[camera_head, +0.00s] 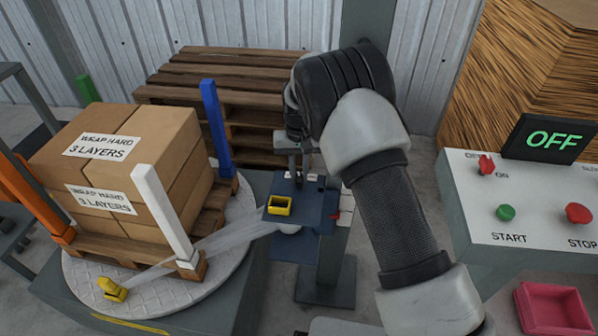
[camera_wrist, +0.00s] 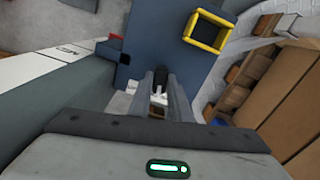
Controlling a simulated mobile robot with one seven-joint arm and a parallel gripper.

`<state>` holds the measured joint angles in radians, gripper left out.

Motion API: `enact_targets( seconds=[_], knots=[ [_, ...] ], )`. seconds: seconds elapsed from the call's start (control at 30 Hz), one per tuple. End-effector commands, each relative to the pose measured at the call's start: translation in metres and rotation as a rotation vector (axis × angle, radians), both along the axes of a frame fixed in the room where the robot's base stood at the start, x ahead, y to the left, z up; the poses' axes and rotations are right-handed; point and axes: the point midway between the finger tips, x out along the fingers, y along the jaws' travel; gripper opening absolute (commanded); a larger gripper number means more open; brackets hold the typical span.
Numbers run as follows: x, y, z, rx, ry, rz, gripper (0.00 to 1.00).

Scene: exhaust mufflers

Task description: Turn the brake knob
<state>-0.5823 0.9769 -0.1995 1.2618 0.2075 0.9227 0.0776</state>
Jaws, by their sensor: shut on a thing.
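My gripper (camera_head: 297,170) reaches down onto the blue carriage (camera_head: 310,208) beside the turntable. In the wrist view my gripper (camera_wrist: 161,95) is shut, its two grey fingers on either side of a small dark knob (camera_wrist: 159,80), which I take for the brake knob. A small pale part shows just below the knob between the fingers. In the head view the fingers mostly hide the knob, and its turned angle cannot be made out. A yellow-rimmed square opening (camera_head: 279,205) sits on the carriage near the gripper; it also shows in the wrist view (camera_wrist: 207,31).
Wrapping film (camera_head: 205,246) stretches from the carriage to a yellow clamp (camera_head: 112,289) on the round turntable (camera_head: 150,303). Stacked cartons (camera_head: 130,165) stand there among coloured corner posts. A control panel (camera_head: 530,190) with an OFF display (camera_head: 550,139) stands at right.

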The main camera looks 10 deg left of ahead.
Motion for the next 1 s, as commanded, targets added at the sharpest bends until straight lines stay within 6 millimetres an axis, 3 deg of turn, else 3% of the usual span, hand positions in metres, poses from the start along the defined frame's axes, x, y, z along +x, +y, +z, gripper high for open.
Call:
enact_targets(
  seconds=[0.6, 1.0],
  knots=[
    [0.0003, 0.0002, 0.0006, 0.0, -0.001, -0.584, 0.0],
    [0.0001, 0.0002, 0.0003, 0.0, -0.001, -0.883, 0.0]
  ],
)
